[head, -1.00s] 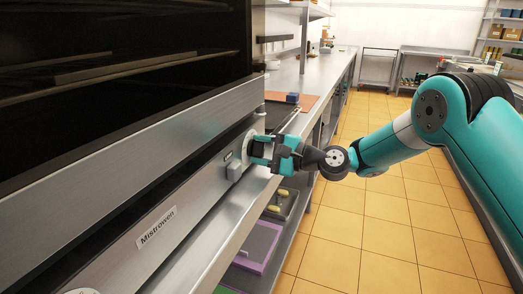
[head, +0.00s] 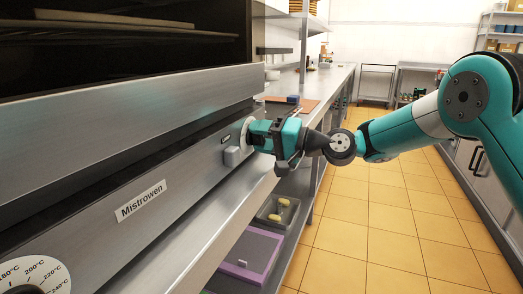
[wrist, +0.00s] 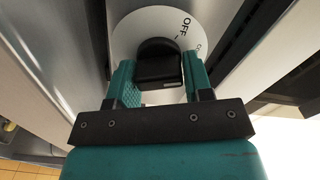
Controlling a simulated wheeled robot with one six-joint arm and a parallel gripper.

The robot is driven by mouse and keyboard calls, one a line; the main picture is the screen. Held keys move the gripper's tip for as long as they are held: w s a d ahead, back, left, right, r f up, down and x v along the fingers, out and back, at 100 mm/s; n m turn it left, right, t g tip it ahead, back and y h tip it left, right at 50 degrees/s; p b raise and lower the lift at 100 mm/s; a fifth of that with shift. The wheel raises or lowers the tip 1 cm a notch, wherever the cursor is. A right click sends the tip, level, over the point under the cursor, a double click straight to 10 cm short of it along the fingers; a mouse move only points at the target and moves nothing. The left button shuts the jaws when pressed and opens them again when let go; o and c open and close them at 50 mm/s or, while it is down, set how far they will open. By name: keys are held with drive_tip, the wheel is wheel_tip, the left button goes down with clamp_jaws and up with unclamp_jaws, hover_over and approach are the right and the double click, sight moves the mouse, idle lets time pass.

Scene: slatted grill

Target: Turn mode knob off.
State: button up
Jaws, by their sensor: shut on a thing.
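The mode knob (wrist: 158,62) is black and sits on a white round dial (wrist: 128,38) in the wrist view. The dial carries the word OFF at its upper right, beside the knob's top, with a short mark near it. My gripper (wrist: 160,76) has its two teal fingers on either side of the knob and is shut on it. In the head view my gripper (head: 259,135) reaches the steel front panel (head: 185,190) from the right. There the fingers hide the knob, and only a pale edge of the dial (head: 245,130) shows.
A temperature dial (head: 38,270) is at lower left, near the Mistrowen label (head: 140,200). A steel counter (head: 325,82) runs back. The tiled floor (head: 385,215) is clear.

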drive_tip(key=n+b, duration=0.3)
drive_tip(key=b, duration=0.1)
drive_tip(key=n+b, duration=0.2)
drive_tip(key=shift+s+f+n, duration=0.1)
drive_tip(key=shift+f+n, duration=0.15)
drive_tip(key=shift+n, duration=0.05)
drive_tip(key=n+b, duration=0.3)
drive_tip(key=shift+r, duration=0.2)
drive_tip(key=shift+r+b, duration=0.1)
drive_tip(key=shift+b, duration=0.2)
drive_tip(key=o, duration=0.8)
drive_tip(key=shift+n, duration=0.3)
drive_tip(key=shift+o, duration=0.2)
drive_tip(key=v, duration=1.7)
drive_tip(key=shift+d, duration=0.2)
drive_tip(key=shift+s+r, duration=0.1)
drive_tip(key=shift+s, duration=0.05)
